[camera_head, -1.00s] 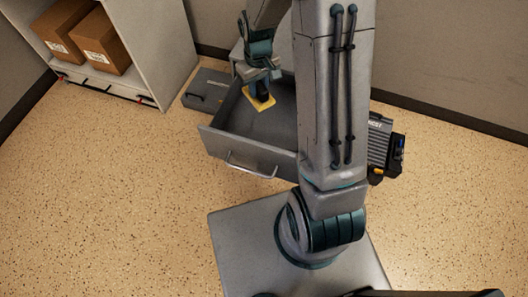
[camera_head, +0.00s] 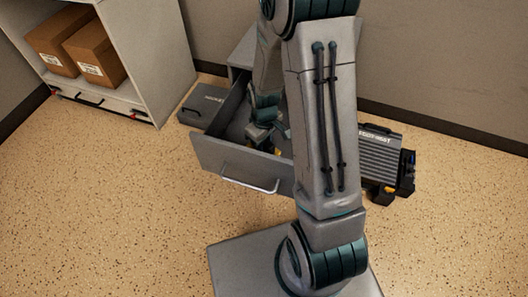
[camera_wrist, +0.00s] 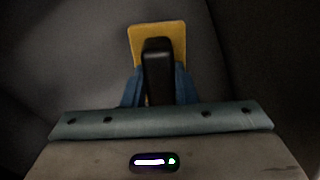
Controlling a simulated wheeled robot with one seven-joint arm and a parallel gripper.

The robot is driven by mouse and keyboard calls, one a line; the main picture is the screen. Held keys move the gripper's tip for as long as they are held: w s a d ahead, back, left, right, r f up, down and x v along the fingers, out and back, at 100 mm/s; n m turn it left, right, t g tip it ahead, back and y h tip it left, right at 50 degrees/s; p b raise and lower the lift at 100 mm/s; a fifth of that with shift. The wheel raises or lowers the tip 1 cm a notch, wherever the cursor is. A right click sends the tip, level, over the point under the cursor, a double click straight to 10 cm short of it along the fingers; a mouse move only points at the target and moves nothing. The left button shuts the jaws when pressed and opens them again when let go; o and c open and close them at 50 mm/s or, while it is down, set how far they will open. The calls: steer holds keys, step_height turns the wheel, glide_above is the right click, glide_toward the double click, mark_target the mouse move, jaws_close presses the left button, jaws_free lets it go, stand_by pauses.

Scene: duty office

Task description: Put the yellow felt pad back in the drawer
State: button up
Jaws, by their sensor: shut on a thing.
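The yellow felt pad (camera_wrist: 174,30) shows in the wrist view just beyond the fingers, with a black block-like handle (camera_wrist: 158,70) standing on it. My gripper (camera_wrist: 158,95) is shut on this black handle, its blue fingers on either side. In the head view my gripper (camera_head: 268,140) is down inside the open grey drawer (camera_head: 225,163), and only a small bit of the yellow pad (camera_head: 278,151) shows beside it. Whether the pad touches the drawer floor cannot be told.
A grey flat case (camera_head: 202,108) lies on the floor left of the drawer. A ribbed grey case (camera_head: 382,155) stands to the right, behind my arm. A shelf unit with cardboard boxes (camera_head: 95,52) stands at the back left. The speckled floor in front is clear.

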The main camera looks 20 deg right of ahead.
steer(key=shift+f+b, duration=0.7)
steer(key=shift+f, duration=1.1)
steer(key=shift+f, duration=0.1)
steer(key=shift+f, duration=0.15)
steer(key=o, duration=1)
steer(key=shift+c, duration=0.2)
